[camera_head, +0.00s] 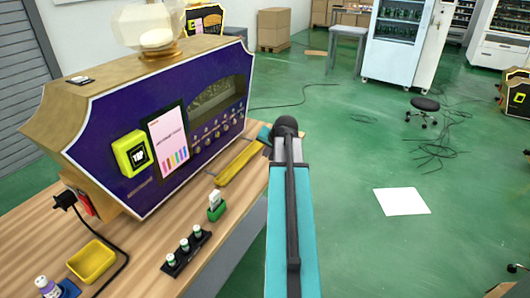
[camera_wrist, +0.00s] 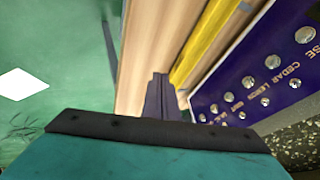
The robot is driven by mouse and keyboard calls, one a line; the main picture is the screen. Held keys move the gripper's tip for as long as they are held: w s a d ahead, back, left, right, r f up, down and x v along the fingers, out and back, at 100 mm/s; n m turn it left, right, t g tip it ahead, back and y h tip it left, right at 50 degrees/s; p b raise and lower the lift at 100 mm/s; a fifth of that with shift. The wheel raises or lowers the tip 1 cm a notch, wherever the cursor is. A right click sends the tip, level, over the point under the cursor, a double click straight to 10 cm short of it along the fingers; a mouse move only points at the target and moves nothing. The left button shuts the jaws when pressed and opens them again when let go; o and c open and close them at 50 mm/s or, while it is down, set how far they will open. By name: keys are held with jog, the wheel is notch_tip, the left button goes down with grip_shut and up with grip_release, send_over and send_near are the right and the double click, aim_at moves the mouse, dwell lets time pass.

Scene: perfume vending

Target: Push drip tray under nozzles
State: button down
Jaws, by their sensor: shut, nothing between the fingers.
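The drip tray is a long yellow tray (camera_head: 240,163) on the wooden table, in front of the lower edge of the purple perfume machine (camera_head: 90,130). In the wrist view the yellow tray (camera_wrist: 203,42) runs alongside the machine's purple front (camera_wrist: 240,95). My gripper (camera_wrist: 160,77) is shut and empty, its dark fingers over the table close to the tray's near end. I cannot tell whether they touch it. In the head view my arm hides most of the gripper. A row of round silver fittings (camera_wrist: 272,61) with scent names shows on the machine; I cannot make out the nozzles themselves.
On the table (camera_head: 145,240) are a yellow bin (camera_head: 91,261), a black rack of small vials (camera_head: 187,250), a green holder (camera_head: 216,206) and a small bottle (camera_head: 46,287). A black cable lies near the bin.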

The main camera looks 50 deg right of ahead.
aim_at(245, 157)
jog(key=x, duration=0.8)
jog(key=shift+w+a+p, duration=0.25)
jog(key=shift+w+p, duration=0.2)
jog(key=shift+w, duration=0.6)
jog(key=shift+w+a, duration=0.25)
jog(key=shift+w, duration=0.55)
jog(key=shift+d, duration=0.1)
